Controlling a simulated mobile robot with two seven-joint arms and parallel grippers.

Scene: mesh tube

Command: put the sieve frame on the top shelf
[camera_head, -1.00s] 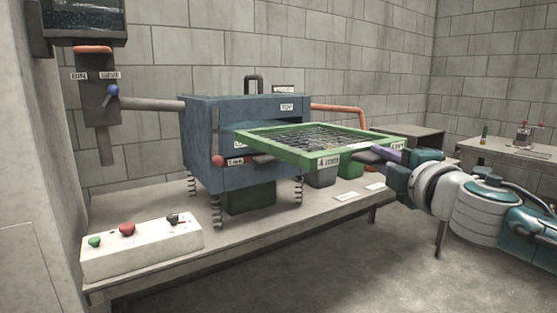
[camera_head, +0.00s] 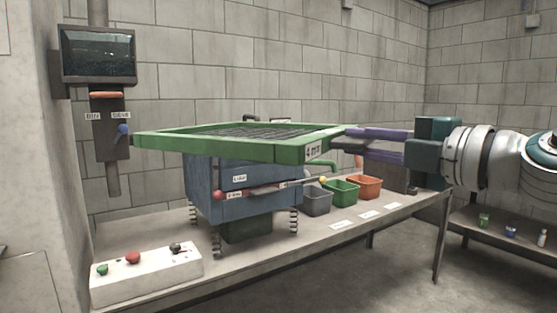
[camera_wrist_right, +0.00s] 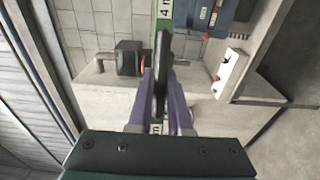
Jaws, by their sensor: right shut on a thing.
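The sieve frame (camera_head: 282,151) is a green rectangular frame with dark mesh and a "4 m…" label. It is held roughly level in the air, in front of and above the blue machine (camera_head: 215,200). My right gripper (camera_head: 350,142) has its purple fingers shut on the frame's right side. In the right wrist view, the fingers (camera_wrist_right: 161,75) close around a dark handle-like part below the green edge of the frame (camera_wrist_right: 163,12). The frame hides the machine's upper front, so its top opening or shelf cannot be seen. My left gripper is not in view.
A grey bin (camera_head: 316,203), a green bin (camera_head: 341,193) and an orange bin (camera_head: 368,188) stand right of the machine on the bench (camera_head: 290,247). A white control box (camera_head: 150,280) is at front left.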

